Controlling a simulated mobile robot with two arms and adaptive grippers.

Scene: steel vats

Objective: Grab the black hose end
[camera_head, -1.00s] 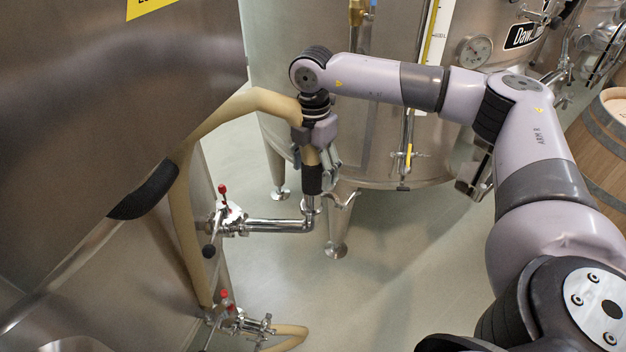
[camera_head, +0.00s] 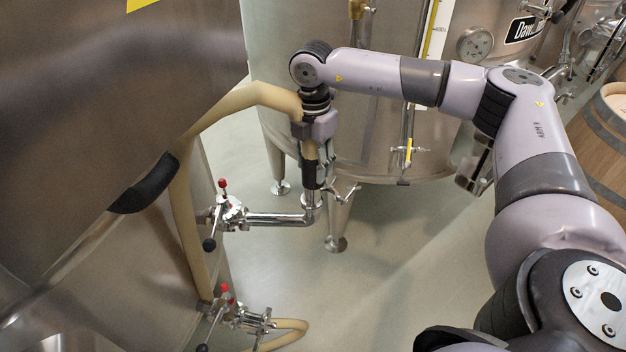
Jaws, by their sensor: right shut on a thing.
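The black hose end (camera_head: 310,174) is a dark sleeve on a tan hose (camera_head: 240,98). It points down, just above a curved steel pipe (camera_head: 280,219); I cannot tell whether the two are joined. My right gripper (camera_head: 316,150) points down from the arm above and is shut on the hose end, its fingers around it partly hidden by the wrist. The tan hose runs left from there and hangs down beside the steel vat at the left. My left gripper is not in view.
A large steel vat (camera_head: 390,150) on legs stands behind the gripper. Valves with red-tipped levers (camera_head: 223,184) jut from the left vat (camera_head: 100,120). A wooden barrel (camera_head: 604,140) stands at the right. The floor (camera_head: 400,260) in the middle is clear.

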